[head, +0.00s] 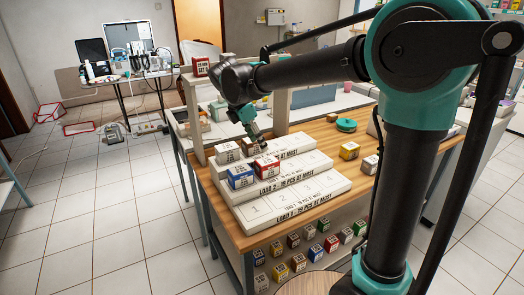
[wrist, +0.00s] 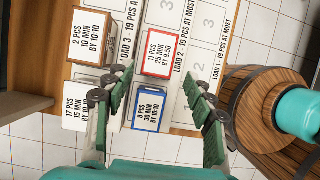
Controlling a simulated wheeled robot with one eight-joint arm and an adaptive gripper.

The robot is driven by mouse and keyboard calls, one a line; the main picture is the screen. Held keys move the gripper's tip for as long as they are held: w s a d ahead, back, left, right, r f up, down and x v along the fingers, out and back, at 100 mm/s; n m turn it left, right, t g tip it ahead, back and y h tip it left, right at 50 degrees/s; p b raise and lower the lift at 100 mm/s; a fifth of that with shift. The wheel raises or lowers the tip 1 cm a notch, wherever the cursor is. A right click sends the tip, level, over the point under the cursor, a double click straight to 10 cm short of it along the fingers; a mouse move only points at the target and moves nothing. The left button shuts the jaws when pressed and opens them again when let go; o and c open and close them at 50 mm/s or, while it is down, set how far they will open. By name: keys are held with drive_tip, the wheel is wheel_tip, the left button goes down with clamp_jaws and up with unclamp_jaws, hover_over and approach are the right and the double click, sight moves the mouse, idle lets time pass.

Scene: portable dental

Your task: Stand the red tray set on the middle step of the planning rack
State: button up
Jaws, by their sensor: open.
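The planning rack (head: 318,189) has three white steps marked LOAD 1, 2 and 3. The red tray set (head: 267,166) rests on the middle step, right of the blue tray set (head: 240,176). In the wrist view the red set (wrist: 160,50) shows "11 PCS, 25 MIN, BY 9:50" and the blue set (wrist: 150,108) shows "8 PCS, 30 MIN". My gripper (head: 257,139) is open and empty above the rack. In the wrist view my fingers (wrist: 157,82) spread either side of the blue set, with the red set beyond their tips; neither set appears gripped.
A white set (head: 228,152) and a brown set (head: 252,146) stand on the top step. A yellow set (head: 349,150), another box (head: 370,164) and a green dish (head: 346,125) are right of the rack. Several boxes fill the shelf below. The bottom step is empty.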

drive_tip(key=s+d+f+m, duration=0.1)
drive_tip(key=d+f+m, duration=0.2)
drive_tip(key=d+m, duration=0.1)
drive_tip(key=s+d+f+m+y, duration=0.1)
drive_tip(key=s+d+f+m, duration=0.1)
drive_tip(key=d, duration=0.5)
drive_tip(key=s+d+f+m+y, duration=0.1)
drive_tip(key=s+d+f+m, duration=0.1)
drive_tip(key=d+f+m, duration=0.2)
drive_tip(key=shift+d+m, duration=0.8)
drive_tip(key=s+d+f+m+t+y, duration=0.1)
drive_tip(key=s+d+f+m, duration=0.9)
drive_tip(key=s+m, duration=0.2)
drive_tip(key=shift+d+f+m+t+y, duration=0.3)
drive_tip(key=shift+m+t, duration=0.1)
drive_tip(key=shift+m, duration=0.2)
drive_tip(key=shift+a, duration=0.1)
